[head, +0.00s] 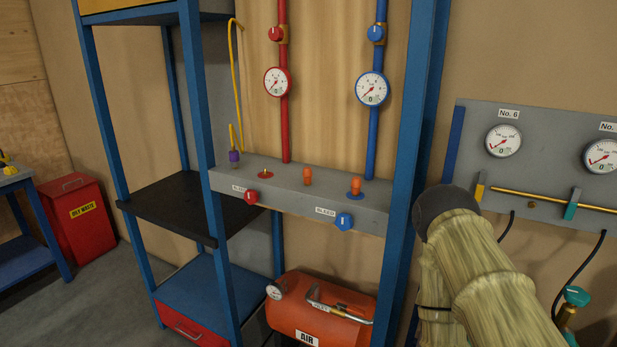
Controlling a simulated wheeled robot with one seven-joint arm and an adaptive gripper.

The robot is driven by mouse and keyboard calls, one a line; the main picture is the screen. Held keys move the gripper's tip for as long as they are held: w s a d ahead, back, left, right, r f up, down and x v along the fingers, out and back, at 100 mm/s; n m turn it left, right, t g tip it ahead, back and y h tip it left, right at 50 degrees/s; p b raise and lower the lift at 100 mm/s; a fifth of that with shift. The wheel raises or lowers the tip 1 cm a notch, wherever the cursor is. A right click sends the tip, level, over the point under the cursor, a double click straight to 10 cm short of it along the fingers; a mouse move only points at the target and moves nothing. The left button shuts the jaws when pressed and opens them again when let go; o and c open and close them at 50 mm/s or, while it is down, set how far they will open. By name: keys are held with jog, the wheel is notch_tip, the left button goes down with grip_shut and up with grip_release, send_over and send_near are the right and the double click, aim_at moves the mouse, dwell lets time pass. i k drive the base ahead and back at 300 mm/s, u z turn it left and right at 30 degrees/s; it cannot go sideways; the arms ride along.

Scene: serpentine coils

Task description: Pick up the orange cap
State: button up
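Two small orange caps show in the head view on the grey panel ledge. One orange cap (308,176) stands near the middle of the ledge, apart from the coloured fittings. The other orange cap (355,187) stands upright on the blue disc (355,196), below the blue pipe. My arm shows at the right in a straw-coloured sleeve with a dark rounded joint, to the right of the blue post. My gripper is not in view, so its state and its place relative to the caps do not show.
A red disc (265,174) with a small brass fitting and a purple fitting (235,157) on a yellow hose are left on the ledge. Red (251,197) and blue (344,222) knobs jut from its front. A blue post (408,175) stands between my arm and the caps.

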aim_at(307, 175)
jog(key=z, duration=3.3)
jog(key=k, duration=1.55)
jog(key=u, duration=2.35)
